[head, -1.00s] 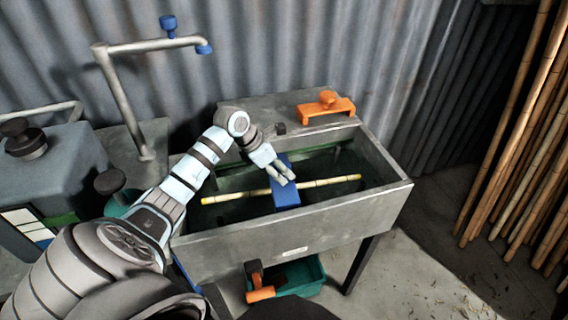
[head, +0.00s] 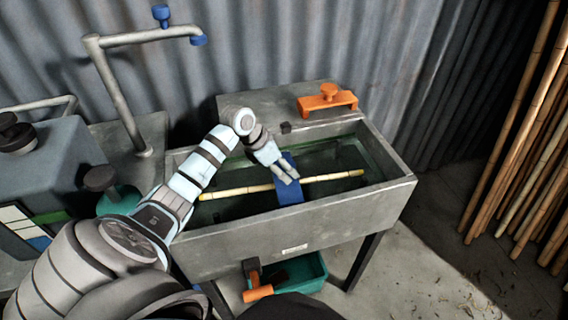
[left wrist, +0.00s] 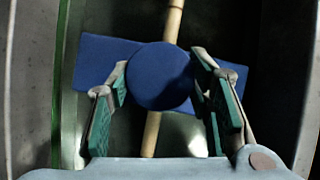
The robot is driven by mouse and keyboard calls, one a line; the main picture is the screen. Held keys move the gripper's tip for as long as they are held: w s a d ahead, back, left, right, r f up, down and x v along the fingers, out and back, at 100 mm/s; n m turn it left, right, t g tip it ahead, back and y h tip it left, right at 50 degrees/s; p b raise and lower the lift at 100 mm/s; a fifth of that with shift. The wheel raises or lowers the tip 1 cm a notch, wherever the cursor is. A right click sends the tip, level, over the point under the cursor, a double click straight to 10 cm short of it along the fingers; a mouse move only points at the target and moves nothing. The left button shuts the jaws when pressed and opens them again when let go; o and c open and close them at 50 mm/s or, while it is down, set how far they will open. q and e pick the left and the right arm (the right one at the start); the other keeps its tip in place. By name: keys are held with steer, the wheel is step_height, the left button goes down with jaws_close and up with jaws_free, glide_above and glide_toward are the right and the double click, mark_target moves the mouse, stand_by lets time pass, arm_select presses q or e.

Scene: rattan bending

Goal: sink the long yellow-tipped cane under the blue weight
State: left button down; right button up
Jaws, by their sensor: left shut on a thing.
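The long cane (head: 325,178) lies lengthwise across the inside of the grey trough (head: 300,236), with a yellow tip at each end. The blue weight (head: 291,197) sits across the cane's middle; in the left wrist view the cane (left wrist: 150,135) passes beneath its plate (left wrist: 103,62). My left gripper (head: 286,175) is over the weight, its fingers shut on the sides of the round blue knob (left wrist: 160,77). Part of the cane is hidden under the weight. Whether plate and cane touch is hard to tell. My right gripper is not in view.
An orange handled block (head: 327,103) rests on the trough's back ledge. A bent pipe with blue fittings (head: 125,95) stands at left. A green bin (head: 300,275) with an orange-handled tool is below the trough. Several bamboo canes (head: 510,135) lean at right.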

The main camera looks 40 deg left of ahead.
arm_select(q)
steer(key=shift+f+b, duration=2.15)
steer(key=shift+f, duration=0.3)
steer(key=c, duration=0.7)
jaws_free()
steer(key=shift+s, duration=0.1)
steer(key=shift+c, duration=0.2)
